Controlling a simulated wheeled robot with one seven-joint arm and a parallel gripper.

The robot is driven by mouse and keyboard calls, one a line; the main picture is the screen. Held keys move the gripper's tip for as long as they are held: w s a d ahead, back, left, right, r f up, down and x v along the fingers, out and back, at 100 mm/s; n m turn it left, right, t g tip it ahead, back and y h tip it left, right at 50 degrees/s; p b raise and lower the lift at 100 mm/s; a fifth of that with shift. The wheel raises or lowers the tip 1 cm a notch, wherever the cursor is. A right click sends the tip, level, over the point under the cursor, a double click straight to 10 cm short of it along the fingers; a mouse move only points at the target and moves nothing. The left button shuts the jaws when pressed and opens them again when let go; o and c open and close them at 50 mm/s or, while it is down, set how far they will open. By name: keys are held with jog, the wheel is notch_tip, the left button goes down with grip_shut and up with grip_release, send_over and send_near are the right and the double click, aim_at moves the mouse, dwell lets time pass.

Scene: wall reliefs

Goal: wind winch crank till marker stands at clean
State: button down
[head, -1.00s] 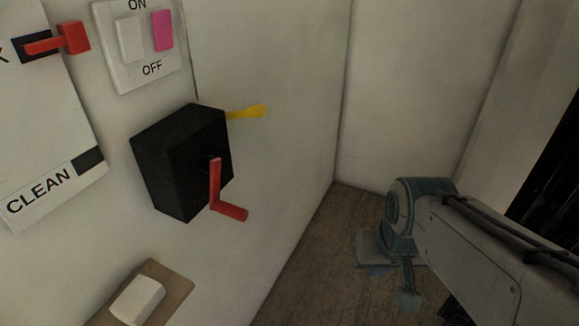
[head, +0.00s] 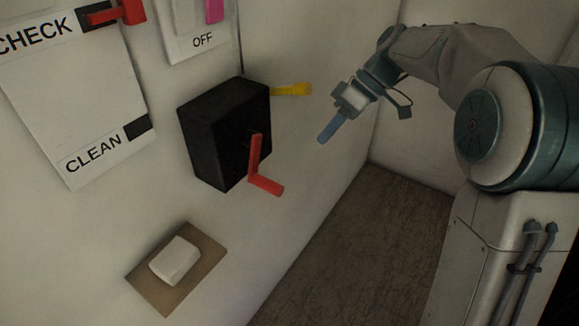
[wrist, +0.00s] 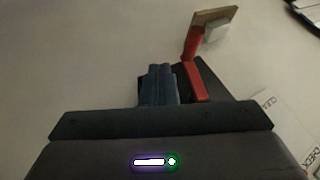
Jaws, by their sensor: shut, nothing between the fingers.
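The winch is a black box (head: 208,136) on the wall with a red crank (head: 257,158) on its front; the crank's handle end points down and right. To its left is a white panel labelled CHECK and CLEAN (head: 92,155). A red marker (head: 131,12) stands at the CHECK end, at the top edge of the head view. The dark mark beside CLEAN has no marker on it. My gripper (head: 328,132) is shut and empty, right of the crank and apart from it. In the wrist view the red crank (wrist: 203,80) shows just right of my shut fingers (wrist: 158,84).
A yellow lever (head: 292,89) sticks out right of the black box. A white block on a brown plate (head: 142,278) sits on the wall below. An ON/OFF switch plate (head: 200,41) is above. A wall corner stands behind my arm.

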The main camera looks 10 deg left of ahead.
jog(key=s+a+f+p, duration=0.1)
jog(key=s+a+f, duration=0.5)
jog(key=a+f, duration=0.1)
jog(key=shift+s+a+p, duration=0.2)
jog(key=shift+s+p, duration=0.05)
jog(key=shift+p, duration=0.15)
